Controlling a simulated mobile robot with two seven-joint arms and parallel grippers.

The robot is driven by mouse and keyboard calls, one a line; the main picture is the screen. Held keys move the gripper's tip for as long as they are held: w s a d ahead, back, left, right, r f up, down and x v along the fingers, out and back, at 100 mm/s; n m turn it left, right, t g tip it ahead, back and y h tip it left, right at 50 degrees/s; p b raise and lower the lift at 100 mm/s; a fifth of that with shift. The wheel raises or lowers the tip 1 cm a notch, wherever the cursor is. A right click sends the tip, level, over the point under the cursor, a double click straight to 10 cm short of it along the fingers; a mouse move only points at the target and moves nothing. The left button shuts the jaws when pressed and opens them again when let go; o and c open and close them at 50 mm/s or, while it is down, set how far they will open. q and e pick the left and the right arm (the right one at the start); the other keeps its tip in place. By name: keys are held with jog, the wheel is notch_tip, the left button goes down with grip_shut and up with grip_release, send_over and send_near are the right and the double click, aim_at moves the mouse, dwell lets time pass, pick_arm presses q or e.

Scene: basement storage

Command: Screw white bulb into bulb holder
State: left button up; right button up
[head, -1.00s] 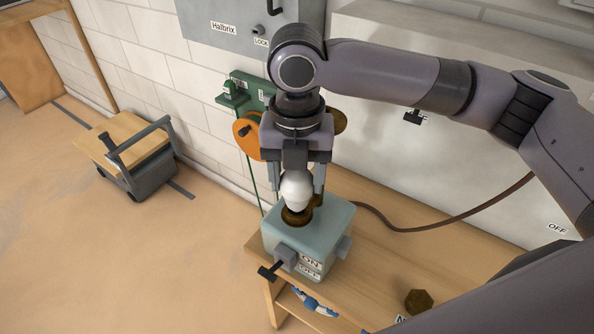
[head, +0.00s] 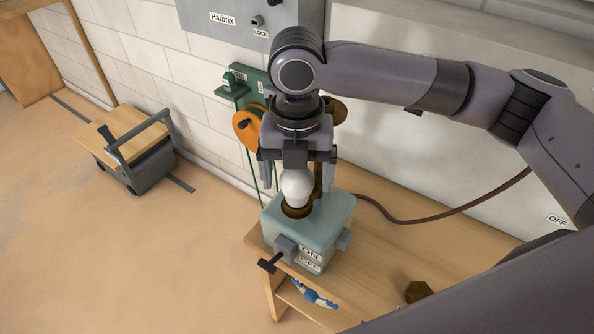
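The white bulb (head: 296,186) stands upright with its lower end in the brown ring of the bulb holder (head: 297,210). The holder is on top of a pale blue-green box (head: 330,222) with ON and OFF labels. My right gripper (head: 297,183) points down over the bulb. Its fingers are spread wide on either side, with gaps to the glass. The bulb's top is hidden under the gripper. How deep the bulb's base sits in the holder cannot be seen. My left gripper is not in view.
The box stands on a wooden table (head: 400,262) against the wall. A brown hex piece (head: 417,291) lies at the right, and a blue and white object (head: 315,294) is below the front edge. A brown cable (head: 440,218) runs right. A cart (head: 135,150) stands left.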

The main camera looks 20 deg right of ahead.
jog(key=shift+r, duration=3.6)
jog(key=shift+f, duration=0.1)
